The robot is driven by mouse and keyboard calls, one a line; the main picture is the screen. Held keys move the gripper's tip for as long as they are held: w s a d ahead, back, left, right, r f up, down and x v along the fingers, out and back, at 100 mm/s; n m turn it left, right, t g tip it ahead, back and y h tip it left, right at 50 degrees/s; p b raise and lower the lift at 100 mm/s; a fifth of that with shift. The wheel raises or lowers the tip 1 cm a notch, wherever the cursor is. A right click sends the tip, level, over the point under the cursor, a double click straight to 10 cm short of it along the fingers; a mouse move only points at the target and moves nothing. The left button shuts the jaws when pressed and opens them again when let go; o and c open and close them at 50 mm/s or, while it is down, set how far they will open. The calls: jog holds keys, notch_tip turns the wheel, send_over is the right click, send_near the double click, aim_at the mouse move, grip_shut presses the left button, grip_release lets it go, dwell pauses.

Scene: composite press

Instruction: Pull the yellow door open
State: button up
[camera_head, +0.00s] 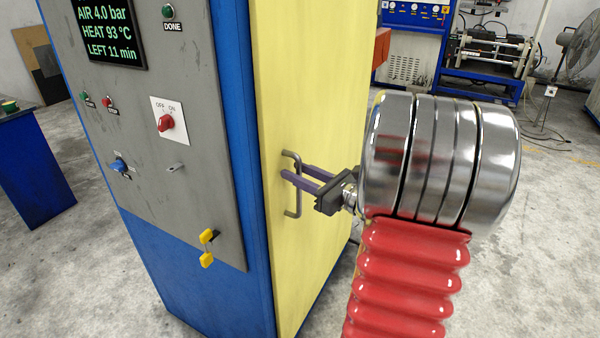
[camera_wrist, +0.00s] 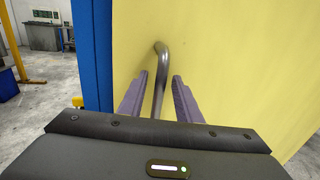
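The yellow door (camera_head: 315,90) is a tall flat panel on the side of the blue cabinet, and no gap shows along its left edge. A grey metal bar handle (camera_head: 297,208) is mounted upright on it; the handle also shows in the wrist view (camera_wrist: 160,62). My gripper (camera_head: 292,171) is at the handle with its two purple fingers pointing toward the door. In the wrist view the fingers (camera_wrist: 160,78) are apart, one on each side of the bar, with space between each finger and the bar.
The grey control panel (camera_head: 140,150) on the cabinet's front carries a red switch (camera_head: 166,123), a blue knob (camera_head: 119,165) and a yellow latch (camera_head: 207,258). A blue bench (camera_head: 35,165) stands at left, machines and a fan (camera_head: 580,45) behind. The floor at right (camera_head: 550,230) is clear.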

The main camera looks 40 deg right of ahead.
grip_shut()
dwell(0.3)
jog(key=shift+d, duration=0.1)
